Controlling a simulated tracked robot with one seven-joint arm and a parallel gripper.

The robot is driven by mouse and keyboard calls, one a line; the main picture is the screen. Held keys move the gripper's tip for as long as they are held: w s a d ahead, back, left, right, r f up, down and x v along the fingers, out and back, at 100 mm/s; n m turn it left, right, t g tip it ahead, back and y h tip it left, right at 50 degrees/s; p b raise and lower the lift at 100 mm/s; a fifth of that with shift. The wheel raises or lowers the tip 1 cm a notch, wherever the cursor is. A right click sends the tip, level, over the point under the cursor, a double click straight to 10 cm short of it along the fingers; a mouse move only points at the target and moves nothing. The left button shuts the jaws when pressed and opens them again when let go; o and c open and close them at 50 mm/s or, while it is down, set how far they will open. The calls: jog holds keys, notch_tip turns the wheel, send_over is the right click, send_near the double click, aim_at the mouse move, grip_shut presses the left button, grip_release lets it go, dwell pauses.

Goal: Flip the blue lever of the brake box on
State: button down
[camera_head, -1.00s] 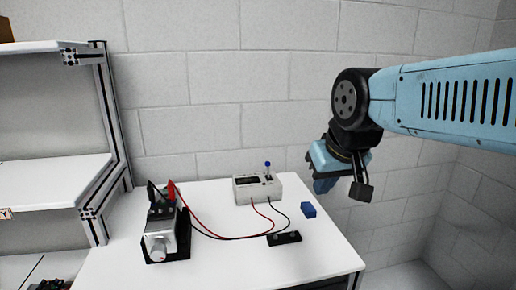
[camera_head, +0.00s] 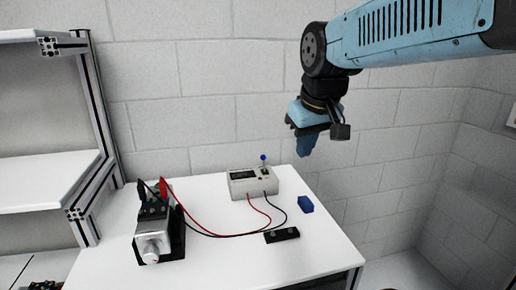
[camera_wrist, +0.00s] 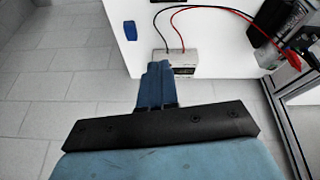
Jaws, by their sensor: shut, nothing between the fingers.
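The brake box (camera_head: 245,184) is a pale box with a dark display, standing at the back of the white table. Its blue-tipped lever (camera_head: 263,158) stands up from the box's right side. My gripper (camera_head: 306,152) is shut and empty, pointing down, above and to the right of the lever and apart from it. In the wrist view my shut fingers (camera_wrist: 156,70) cover part of the brake box (camera_wrist: 186,70), and the lever cannot be made out there.
A servo unit (camera_head: 152,232) with red and black clips stands at the table's left. Red and black wires run from the box. A blue block (camera_head: 306,205) and a black bar (camera_head: 282,235) lie on the right. Shelving (camera_head: 95,130) stands left; a brick wall is behind.

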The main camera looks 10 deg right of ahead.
jog(key=w+r+n+g, duration=0.2)
jog(key=w+n+g, duration=0.3)
jog(key=w, duration=1.5)
jog(key=w+d+f+n+g+y, duration=0.1)
jog(key=w+f+n, duration=0.2)
jog(key=w, duration=0.6)
jog(key=w+d+f+n+g+y, duration=0.1)
jog(key=w+d+f+n, duration=0.1)
jog(key=w+f, duration=0.3)
jog(key=w+n, duration=0.1)
jog(key=w, duration=0.3)
jog(key=shift+d+f+n, duration=0.3)
jog(key=shift+n, duration=0.1)
jog(key=shift+s, duration=0.1)
send_over(267, 166)
jog(key=f, duration=0.9)
jog(key=shift+w+a+f, duration=0.2)
jog(key=shift+w+f, duration=0.05)
jog(key=shift+d, duration=0.15)
jog(key=shift+y, duration=0.3)
